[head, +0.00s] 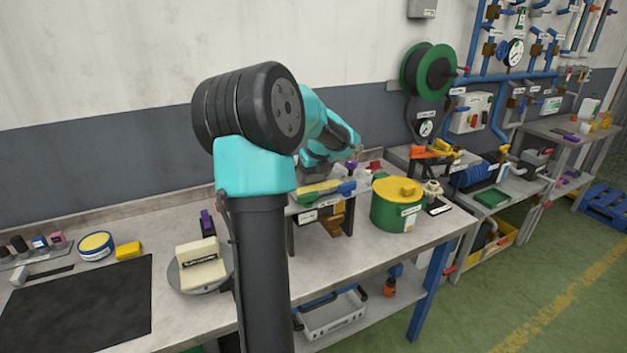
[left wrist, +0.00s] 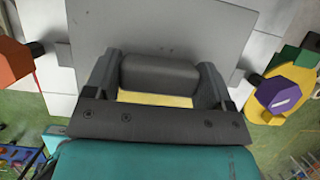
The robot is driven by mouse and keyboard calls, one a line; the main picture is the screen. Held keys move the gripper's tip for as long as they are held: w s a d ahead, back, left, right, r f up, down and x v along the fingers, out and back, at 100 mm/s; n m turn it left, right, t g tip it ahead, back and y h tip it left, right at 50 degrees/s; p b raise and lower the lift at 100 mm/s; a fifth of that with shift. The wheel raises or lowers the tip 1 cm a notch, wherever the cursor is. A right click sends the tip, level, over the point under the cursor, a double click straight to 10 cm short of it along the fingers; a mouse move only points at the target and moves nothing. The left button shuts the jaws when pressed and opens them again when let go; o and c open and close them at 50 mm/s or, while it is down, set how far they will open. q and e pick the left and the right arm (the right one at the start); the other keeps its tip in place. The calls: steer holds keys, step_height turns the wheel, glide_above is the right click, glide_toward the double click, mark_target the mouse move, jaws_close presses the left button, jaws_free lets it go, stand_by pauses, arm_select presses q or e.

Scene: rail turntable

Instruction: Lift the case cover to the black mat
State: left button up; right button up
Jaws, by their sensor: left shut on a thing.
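My left gripper (left wrist: 158,70) shows in the left wrist view, with its two fingers at either side of a dark grey rounded block (left wrist: 160,72). It is shut on this block, which looks like the handle of the case cover; a broad grey plate (left wrist: 160,25) lies behind it. In the head view my left arm stands in front of the bench and reaches back toward the wall; its fingers and what they hold cannot be made out there. The black mat (head: 80,308) lies flat and bare at the left of the bench. My right gripper is in neither view.
A grey round turntable (head: 185,285) with a cream labelled box (head: 201,263) stands right of the mat. A yellow block (head: 129,250) and a round blue-and-yellow tin (head: 96,245) lie behind the mat. A green pot (head: 390,212) with a yellow lid stands right of my arm.

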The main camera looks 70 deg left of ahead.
arm_select(q)
step_height(320, 180, up, 10)
steer(key=shift+r, duration=0.1)
stand_by(0.5)
stand_by(0.6)
